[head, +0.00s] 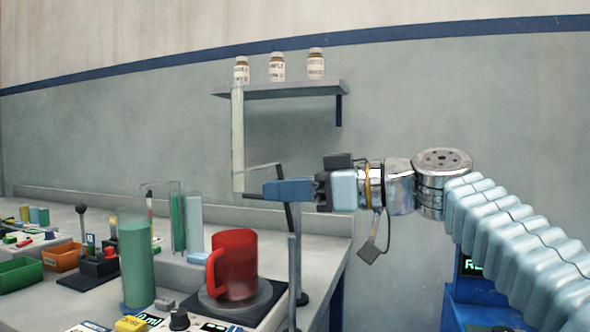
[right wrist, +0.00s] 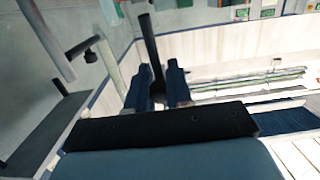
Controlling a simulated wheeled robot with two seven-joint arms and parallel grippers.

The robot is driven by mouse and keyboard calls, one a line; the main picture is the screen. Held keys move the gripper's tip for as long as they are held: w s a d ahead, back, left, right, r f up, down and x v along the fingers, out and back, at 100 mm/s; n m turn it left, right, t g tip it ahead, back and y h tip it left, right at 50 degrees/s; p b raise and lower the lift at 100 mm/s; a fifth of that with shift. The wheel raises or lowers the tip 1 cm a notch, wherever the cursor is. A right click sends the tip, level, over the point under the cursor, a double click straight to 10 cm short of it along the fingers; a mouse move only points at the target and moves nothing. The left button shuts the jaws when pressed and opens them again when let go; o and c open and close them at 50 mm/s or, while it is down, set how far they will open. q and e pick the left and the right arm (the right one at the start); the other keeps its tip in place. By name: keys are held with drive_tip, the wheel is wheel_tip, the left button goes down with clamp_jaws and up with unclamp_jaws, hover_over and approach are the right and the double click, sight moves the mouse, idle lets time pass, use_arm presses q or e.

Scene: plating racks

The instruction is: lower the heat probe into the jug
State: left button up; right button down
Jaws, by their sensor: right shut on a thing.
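My right gripper (head: 283,189) is shut on the dark handle, to the right of the rod. In the right wrist view the dark handle (right wrist: 149,42) sits between my fingers (right wrist: 158,90). My left gripper is out of view.
A tall green cylinder (head: 136,265) stands left of the jug, with more tubes behind. An orange bin (head: 61,257) and a green bin (head: 20,276) are further left. A wall shelf (head: 290,90) holds three bottles. The bench ends just right of the stand.

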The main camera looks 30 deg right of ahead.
drive_tip(key=shift+w+a+r+g+p, duration=0.15)
drive_tip(key=shift+w+a+g+p, duration=0.1)
drive_tip(key=shift+g+p, duration=0.25)
use_arm(q)
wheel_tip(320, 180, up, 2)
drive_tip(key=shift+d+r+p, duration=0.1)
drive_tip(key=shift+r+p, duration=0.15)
drive_tip(key=shift+p, duration=0.15)
use_arm(e)
drive_tip(key=shift+w+h, duration=0.1)
drive_tip(key=shift+h, duration=0.5)
drive_tip(key=shift+f, duration=0.25)
drive_tip(key=c, duration=1)
unclamp_jaws()
use_arm(q)
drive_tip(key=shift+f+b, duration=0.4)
drive_tip(key=shift+b, duration=0.05)
use_arm(e)
drive_tip(key=v, duration=1.3)
drive_tip(key=shift+d+r, duration=0.15)
drive_tip(key=shift+d, duration=0.15)
